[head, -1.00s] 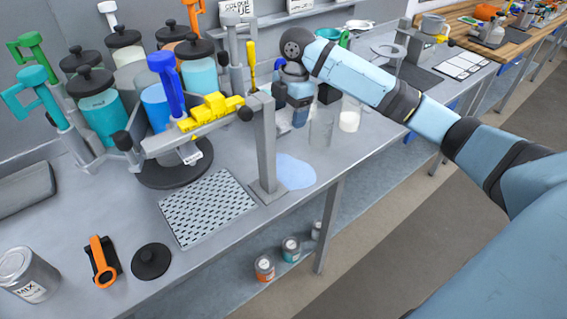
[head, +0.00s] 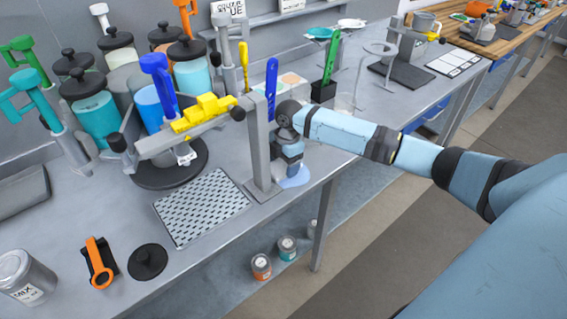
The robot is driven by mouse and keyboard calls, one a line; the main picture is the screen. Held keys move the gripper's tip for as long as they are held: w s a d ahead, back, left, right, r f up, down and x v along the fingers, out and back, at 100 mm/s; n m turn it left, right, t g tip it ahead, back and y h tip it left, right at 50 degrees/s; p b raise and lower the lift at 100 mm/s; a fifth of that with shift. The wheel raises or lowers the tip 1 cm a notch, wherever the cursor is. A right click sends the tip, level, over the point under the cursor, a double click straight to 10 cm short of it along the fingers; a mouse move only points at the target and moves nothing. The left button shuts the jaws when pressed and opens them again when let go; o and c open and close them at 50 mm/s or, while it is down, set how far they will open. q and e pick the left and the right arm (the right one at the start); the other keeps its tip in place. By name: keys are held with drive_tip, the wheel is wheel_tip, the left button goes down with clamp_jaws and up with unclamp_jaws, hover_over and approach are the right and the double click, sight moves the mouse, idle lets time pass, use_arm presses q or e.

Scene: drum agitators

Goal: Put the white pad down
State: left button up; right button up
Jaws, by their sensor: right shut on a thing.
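My right gripper (head: 291,171) comes in from the right and points down over a light blue spill (head: 300,179) near the bench's front edge. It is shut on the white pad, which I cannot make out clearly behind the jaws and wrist. The jaws are low, close to the spill. I cannot tell whether the pad touches the bench. My left gripper is not in view.
A grey upright post (head: 257,150) with a yellow-marked arm stands just left of my gripper. A perforated grey mat (head: 202,207) lies further left. A clear beaker (head: 343,104) and a black holder (head: 323,92) stand behind. The spill is near the bench edge.

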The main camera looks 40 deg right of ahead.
drive_tip(key=shift+f, duration=0.2)
drive_tip(key=shift+f, duration=0.15)
drive_tip(key=o, duration=0.9)
wheel_tip(320, 180, up, 12)
drive_tip(key=d, duration=0.1)
drive_tip(key=shift+d, duration=0.2)
